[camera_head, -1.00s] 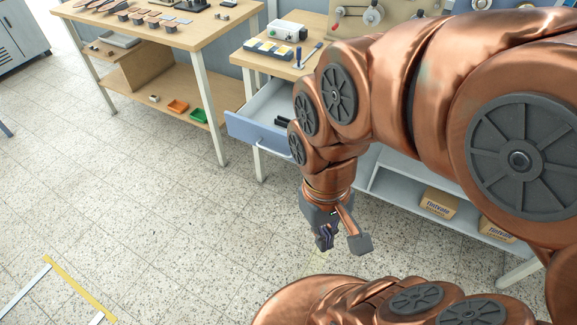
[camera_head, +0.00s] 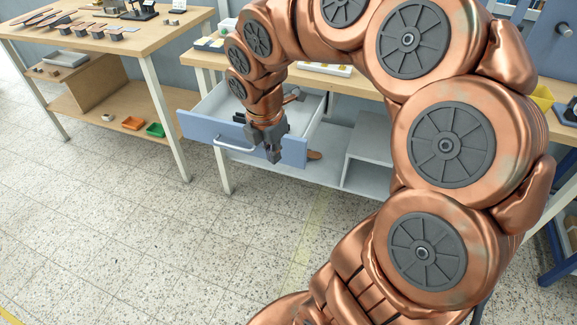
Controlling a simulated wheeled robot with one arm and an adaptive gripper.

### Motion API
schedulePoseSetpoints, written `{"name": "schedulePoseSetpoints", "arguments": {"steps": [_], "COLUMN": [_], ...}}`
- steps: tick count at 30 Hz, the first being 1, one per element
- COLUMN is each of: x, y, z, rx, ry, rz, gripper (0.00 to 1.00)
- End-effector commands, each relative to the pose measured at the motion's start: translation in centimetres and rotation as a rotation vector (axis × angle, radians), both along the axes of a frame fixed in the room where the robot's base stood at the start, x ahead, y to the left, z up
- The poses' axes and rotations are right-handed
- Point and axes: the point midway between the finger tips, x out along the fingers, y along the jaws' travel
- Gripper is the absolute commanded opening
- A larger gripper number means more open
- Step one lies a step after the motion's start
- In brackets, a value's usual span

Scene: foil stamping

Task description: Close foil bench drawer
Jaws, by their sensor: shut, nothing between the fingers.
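The drawer (camera_head: 200,131) of the foil bench (camera_head: 350,84) stands pulled out, its blue front facing the room. A pale bar handle (camera_head: 233,148) runs across the front. Dark items and a brown-handled tool lie inside, partly hidden by my arm. My gripper (camera_head: 273,157) is shut and empty, pointing down at the drawer front, right of the handle. It overlaps the front in the picture; I cannot tell whether it touches it.
A grey shelf (camera_head: 370,150) is under the bench. The tiled floor in front is clear.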

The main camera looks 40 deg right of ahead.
Motion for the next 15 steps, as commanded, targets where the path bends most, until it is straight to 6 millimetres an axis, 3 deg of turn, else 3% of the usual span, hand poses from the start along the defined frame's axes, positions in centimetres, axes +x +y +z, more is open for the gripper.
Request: {"name": "schedulePoseSetpoints", "arguments": {"steps": [1, 6, 15], "x": [1.0, 3.4, 4.6], "y": [-1.0, -3.8, -5.6], "z": [-1.5, -3.2, -4.4], "rx": [-0.012, -0.057, -0.087], "ry": [0.003, 0.015, 0.025], "rz": [0.073, 0.287, 0.401], "gripper": [0.0, 0.0, 0.0]}}
